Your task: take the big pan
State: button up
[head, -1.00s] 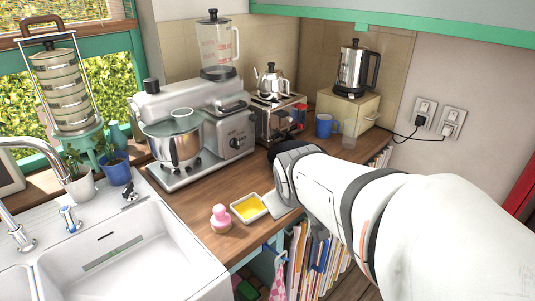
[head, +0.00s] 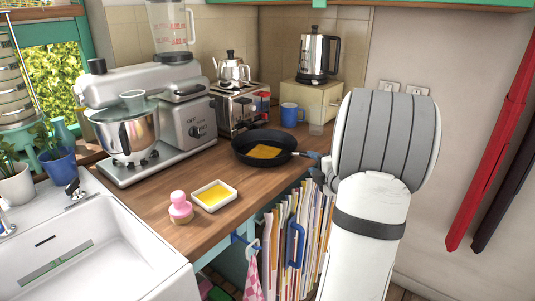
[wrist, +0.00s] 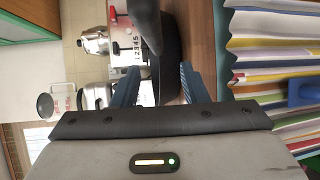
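A black frying pan (head: 243,148) with a flat orange-yellow piece in it stands on the wooden counter, in front of the toaster. Its handle points right, toward my gripper (head: 314,160). It is the only pan I see, so I cannot compare sizes. In the wrist view the dark pan (wrist: 172,60) shows beyond and between the two blue fingers of my gripper (wrist: 159,72). The fingers stand apart with space between them. The handle's end is partly hidden by my gripper in the head view.
A mixer (head: 150,110), toaster (head: 238,108), blue mug (head: 291,115) and clear glass (head: 317,122) stand around the pan. A yellow-filled dish (head: 214,196) and pink object (head: 180,208) are nearer. Books (head: 295,225) fill the shelf below. Red fabric (head: 497,150) hangs right.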

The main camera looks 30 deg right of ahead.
aim_at(302, 155)
jog(key=w, duration=0.4)
jog(key=w+p, duration=0.1)
jog(key=w, duration=0.1)
jog(key=shift+d+f, duration=0.25)
jog(key=shift+f, duration=0.1)
jog(key=shift+c, duration=0.6)
grip_shut()
jog(key=shift+s, duration=0.1)
dwell(0.5)
